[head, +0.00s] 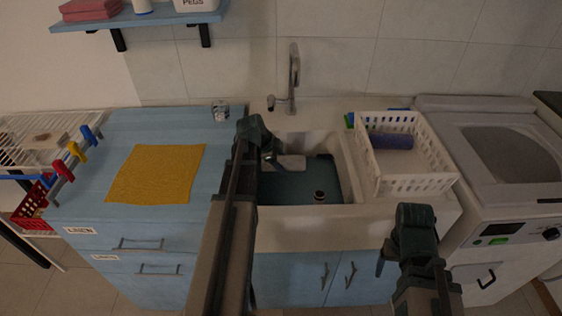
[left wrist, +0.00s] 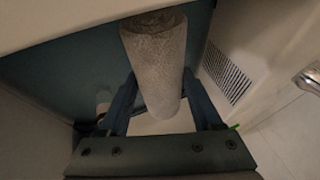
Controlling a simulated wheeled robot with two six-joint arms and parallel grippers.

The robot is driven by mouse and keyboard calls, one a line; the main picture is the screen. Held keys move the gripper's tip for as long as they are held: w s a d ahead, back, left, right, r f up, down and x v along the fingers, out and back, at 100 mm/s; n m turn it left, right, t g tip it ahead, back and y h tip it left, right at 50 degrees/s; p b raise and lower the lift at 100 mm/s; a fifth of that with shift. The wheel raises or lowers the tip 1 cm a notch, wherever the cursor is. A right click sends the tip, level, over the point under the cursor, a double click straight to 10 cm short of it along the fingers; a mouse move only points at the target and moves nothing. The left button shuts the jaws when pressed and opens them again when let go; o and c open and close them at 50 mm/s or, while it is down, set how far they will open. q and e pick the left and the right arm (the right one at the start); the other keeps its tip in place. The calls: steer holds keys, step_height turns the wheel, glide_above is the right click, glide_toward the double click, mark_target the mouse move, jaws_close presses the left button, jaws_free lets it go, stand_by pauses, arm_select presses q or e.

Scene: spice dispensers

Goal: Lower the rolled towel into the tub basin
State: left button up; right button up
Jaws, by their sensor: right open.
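The rolled towel (left wrist: 155,55) is a pale grey-beige roll seen between my left fingers in the left wrist view, with both fingers against its sides. My left gripper (head: 268,148) is over the left rear part of the tub basin (head: 300,218). A pale shape (head: 292,162) beside that gripper in the head view appears to be the towel's end. Blue-green covers the basin's inside, and the left arm hides part of its left side. Whether the towel touches the bottom I cannot tell. My right gripper (head: 397,243) is open and empty in front of the sink.
A white basket (head: 415,184) with a blue cylinder (head: 390,141) stands right of the basin. A small dark round object (head: 319,196) is in the basin. The faucet (head: 293,75) rises behind. A yellow cloth (head: 155,174) lies on the left counter.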

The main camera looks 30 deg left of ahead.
arm_select(q)
steer(key=o, duration=0.5)
steer(key=p+v, duration=1.2)
steer(key=v, duration=0.2)
steer(key=shift+w+d+f, duration=0.1)
steer(key=b+x, duration=1)
steer(key=x, duration=0.1)
steer(key=shift+f, duration=0.2)
steer(key=shift+b+x, duration=0.9)
steer(key=shift+x, duration=0.15)
